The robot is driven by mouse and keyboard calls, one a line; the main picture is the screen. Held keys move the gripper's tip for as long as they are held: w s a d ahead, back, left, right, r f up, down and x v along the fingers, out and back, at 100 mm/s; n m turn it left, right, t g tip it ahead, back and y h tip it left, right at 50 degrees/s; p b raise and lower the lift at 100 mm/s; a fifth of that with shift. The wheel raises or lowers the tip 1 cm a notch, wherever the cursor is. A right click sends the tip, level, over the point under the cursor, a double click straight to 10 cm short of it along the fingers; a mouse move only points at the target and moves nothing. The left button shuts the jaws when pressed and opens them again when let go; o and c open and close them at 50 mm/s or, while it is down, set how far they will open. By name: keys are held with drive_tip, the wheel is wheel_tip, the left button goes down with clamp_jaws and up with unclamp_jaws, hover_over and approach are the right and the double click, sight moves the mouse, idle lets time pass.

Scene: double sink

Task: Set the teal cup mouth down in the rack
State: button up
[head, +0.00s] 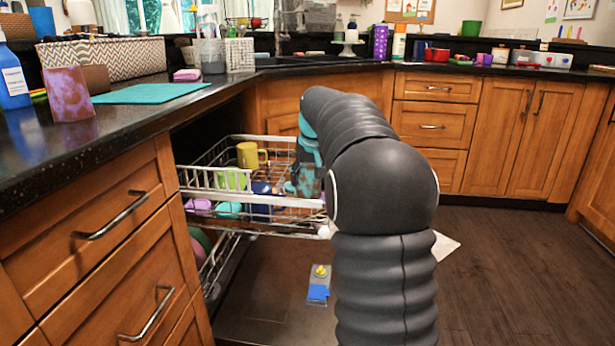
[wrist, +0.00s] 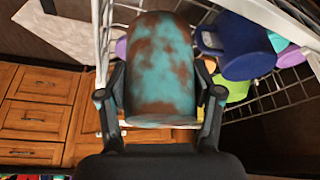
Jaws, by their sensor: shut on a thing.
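The teal cup, mottled with brown patches, fills the middle of the wrist view (wrist: 160,65). My gripper (wrist: 160,108) is shut on it, with one finger on each side. In the head view the cup (head: 304,182) shows beside my arm, at the right end of the pulled-out wire rack (head: 290,204); my gripper (head: 308,150) is above it. The cup's mouth is hidden, and I cannot tell whether the cup touches the rack. The rack's white rail (wrist: 103,40) runs left of the cup in the wrist view.
The rack holds a yellow mug (head: 248,155), a lime green cup (head: 232,180), a dark blue mug (head: 262,203) and several purple and teal items. A lower rack (head: 220,262) sits beneath. A mottled purple cup (head: 69,93) stands on the left counter. My arm hides the rack's right side.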

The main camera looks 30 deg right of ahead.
sight(309, 199)
drive_tip(key=shift+f+b, duration=2.3)
drive_tip(key=shift+f, duration=1.35)
drive_tip(key=o, duration=1.2)
drive_tip(key=shift+r, duration=0.2)
drive_tip(key=v, duration=1.1)
drive_tip(key=shift+s+a+r, duration=0.15)
drive_tip(key=shift+a+r, duration=0.05)
drive_tip(key=shift+r, duration=0.05)
